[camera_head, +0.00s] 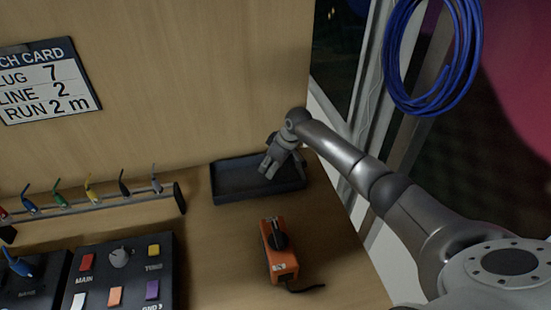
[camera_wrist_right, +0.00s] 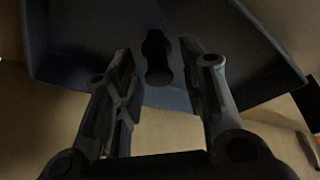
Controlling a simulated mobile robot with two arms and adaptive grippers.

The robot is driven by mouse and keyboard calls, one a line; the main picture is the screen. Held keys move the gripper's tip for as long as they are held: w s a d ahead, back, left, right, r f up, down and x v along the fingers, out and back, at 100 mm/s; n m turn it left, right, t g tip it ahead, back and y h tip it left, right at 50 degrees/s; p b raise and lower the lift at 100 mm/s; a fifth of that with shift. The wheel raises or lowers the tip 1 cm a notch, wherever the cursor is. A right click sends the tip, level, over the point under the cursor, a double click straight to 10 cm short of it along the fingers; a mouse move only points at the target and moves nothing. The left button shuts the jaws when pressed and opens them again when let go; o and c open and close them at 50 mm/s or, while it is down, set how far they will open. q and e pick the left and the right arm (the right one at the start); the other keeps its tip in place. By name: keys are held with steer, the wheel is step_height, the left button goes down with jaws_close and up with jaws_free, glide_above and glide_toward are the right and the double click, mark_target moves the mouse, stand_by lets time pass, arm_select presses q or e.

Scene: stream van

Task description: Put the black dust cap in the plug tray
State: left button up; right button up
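The black plug tray (camera_head: 229,184) lies on the wooden counter against the back panel; its dark floor and walls also fill the top of the right wrist view (camera_wrist_right: 70,40). My right gripper (camera_head: 267,170) is over the tray, pointing down. In the right wrist view its two fingers (camera_wrist_right: 156,70) are spread. A small black cap (camera_wrist_right: 157,58) shows between them with a gap on each side, seen against the tray. I cannot tell whether it touches the tray floor. The cap is not distinguishable in the head view. My left gripper is out of view.
A rail (camera_head: 105,208) with coloured plugs runs to the left. A button panel (camera_head: 120,275) is at the lower left. A blue cable coil (camera_head: 400,95) hangs at the upper right.

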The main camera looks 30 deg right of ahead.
steer(key=v, duration=1.2)
steer(key=shift+b, duration=0.4)
steer(key=shift+f, duration=0.1)
stand_by(0.4)
